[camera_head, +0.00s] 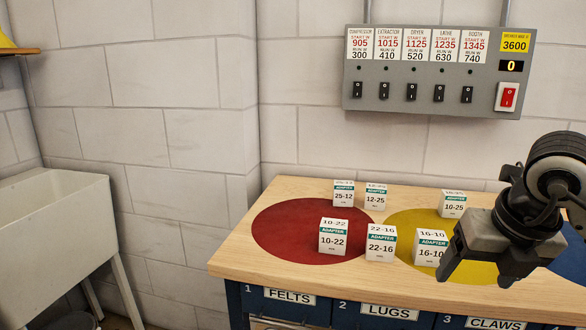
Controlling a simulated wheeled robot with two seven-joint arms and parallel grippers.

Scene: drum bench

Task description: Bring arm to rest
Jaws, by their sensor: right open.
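My right gripper (477,276) comes in from the right, with its arm running off the right edge. It is open, points down toward the bench and shows nothing between its fingers. It appears above the right part of the wooden bench (240,262), beside the white adapter box marked 16-10 (430,247). Whether it touches the bench cannot be told. It hides part of the yellow disc (403,222) and of the blue disc (570,258). My left gripper is out of view.
Adapter boxes 10-22 (333,238), 22-16 (381,243), 25-12 (344,195), 12-25 (376,198) and 10-25 (453,205) stand on or near the red disc (285,232) and yellow disc. A switch panel (425,106) hangs behind. A sink (55,215) stands left.

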